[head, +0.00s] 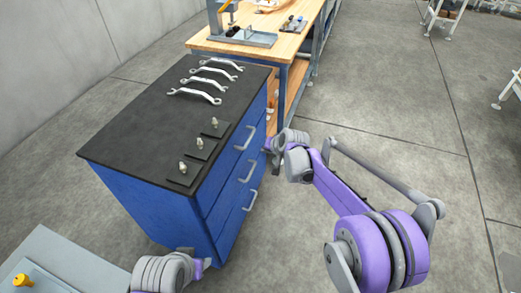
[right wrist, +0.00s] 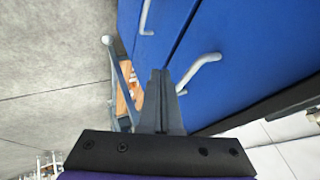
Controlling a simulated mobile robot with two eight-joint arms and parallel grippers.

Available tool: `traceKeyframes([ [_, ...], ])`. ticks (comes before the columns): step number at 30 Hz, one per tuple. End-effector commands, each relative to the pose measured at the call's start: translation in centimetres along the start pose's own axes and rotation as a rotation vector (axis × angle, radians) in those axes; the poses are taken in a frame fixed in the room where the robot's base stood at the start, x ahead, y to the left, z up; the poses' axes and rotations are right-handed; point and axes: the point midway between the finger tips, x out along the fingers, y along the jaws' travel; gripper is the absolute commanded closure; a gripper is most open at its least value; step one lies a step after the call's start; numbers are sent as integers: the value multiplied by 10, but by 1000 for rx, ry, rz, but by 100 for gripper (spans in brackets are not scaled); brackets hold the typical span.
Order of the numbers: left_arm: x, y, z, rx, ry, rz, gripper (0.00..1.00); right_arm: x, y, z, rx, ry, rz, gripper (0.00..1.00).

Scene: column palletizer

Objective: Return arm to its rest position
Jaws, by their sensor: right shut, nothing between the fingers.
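My right arm reaches in from the lower right of the head view. Its gripper (head: 275,162) is beside the drawer side of the blue cabinet (head: 150,205), close to the handles. In the right wrist view the right gripper (right wrist: 161,80) is shut and empty, its two dark fingers together, with blue drawer fronts (right wrist: 250,50) beyond them. Whether it touches the cabinet is unclear. Part of my left arm shows at the bottom left of the head view, by the cabinet's near corner. Its fingers cannot be made out.
Several wrenches (head: 195,96) and several small dark plates with pegs (head: 199,146) lie on the cabinet's black top. A wooden workbench (head: 279,53) stands behind. A grey table (head: 60,250) is at the lower left.

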Motion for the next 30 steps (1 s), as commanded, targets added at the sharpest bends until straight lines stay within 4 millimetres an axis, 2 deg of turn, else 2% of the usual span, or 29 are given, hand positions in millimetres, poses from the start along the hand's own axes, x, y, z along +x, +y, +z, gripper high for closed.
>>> traceKeyframes([
  [1,-2,0,-1,0,1,0,50,-14,-1,0,0,0,0,100],
  [3,-2,0,-1,0,1,0,50,-28,-1,0,-1,-1,-1,100],
  [9,-4,0,-2,0,2,0,50,-61,0,0,0,-1,0,100],
  [13,-4,0,-3,0,2,0,50,-70,0,0,0,-1,0,100],
  [20,-5,0,-3,0,2,0,50,-75,0,0,-2,-1,2,100],
  [22,-7,0,-4,0,3,0,50,-84,2,1,-7,-1,8,100],
  [26,-15,0,-9,0,6,0,50,-127,10,10,-32,-4,42,100],
  [30,-29,0,-18,0,11,0,50,-195,29,33,-77,-12,103,100],
])
